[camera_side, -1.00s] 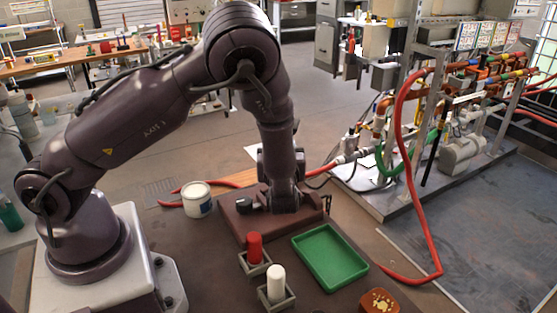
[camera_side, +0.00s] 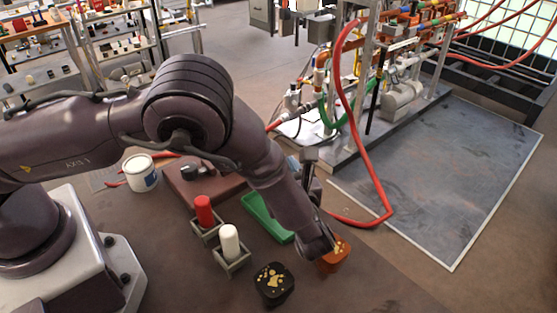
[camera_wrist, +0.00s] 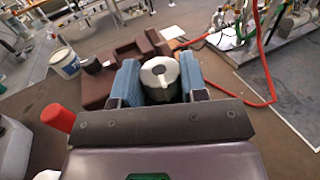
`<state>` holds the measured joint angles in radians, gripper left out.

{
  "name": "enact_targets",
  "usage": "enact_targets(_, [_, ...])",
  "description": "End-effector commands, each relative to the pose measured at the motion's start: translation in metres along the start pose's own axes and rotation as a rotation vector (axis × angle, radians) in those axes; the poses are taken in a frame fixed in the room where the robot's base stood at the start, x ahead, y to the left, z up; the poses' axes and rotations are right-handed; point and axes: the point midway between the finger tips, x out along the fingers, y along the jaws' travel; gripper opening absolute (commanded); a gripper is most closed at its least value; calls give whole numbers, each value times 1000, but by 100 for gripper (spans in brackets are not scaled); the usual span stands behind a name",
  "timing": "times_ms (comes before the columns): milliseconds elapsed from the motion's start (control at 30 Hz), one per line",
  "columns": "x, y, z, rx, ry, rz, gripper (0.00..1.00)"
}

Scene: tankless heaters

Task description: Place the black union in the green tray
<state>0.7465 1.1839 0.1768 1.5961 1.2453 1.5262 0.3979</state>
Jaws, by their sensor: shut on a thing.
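In the wrist view, my gripper (camera_wrist: 160,85), with blue fingers, is shut on a dark round piece, the black union (camera_wrist: 160,92). Its pale end face has a dark hole in the middle. In the side view, my wrist is at the right of the tray, and the gripper (camera_side: 299,163) reaches up and away from the camera; the held union cannot be made out there. The green tray (camera_side: 262,219) lies on the table, partly hidden behind my arm. The union is apart from the tray.
A brown block (camera_side: 185,190) with a black knob stands behind the tray. Red (camera_side: 204,210) and white (camera_side: 229,242) cylinders stand in grey holders left of it. A black gold-flecked item (camera_side: 273,283) and an orange-brown one (camera_side: 336,256) lie in front. A white can (camera_side: 140,173) stands left.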

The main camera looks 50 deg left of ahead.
Motion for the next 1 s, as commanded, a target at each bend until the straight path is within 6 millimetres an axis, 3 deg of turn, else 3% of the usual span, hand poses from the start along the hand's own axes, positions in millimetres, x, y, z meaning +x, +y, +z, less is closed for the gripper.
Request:
enact_targets(467, [1, 0, -46, 0, -3, -1, 0])
enact_targets(1000, [1, 0, -51, -2, -3, -1, 0])
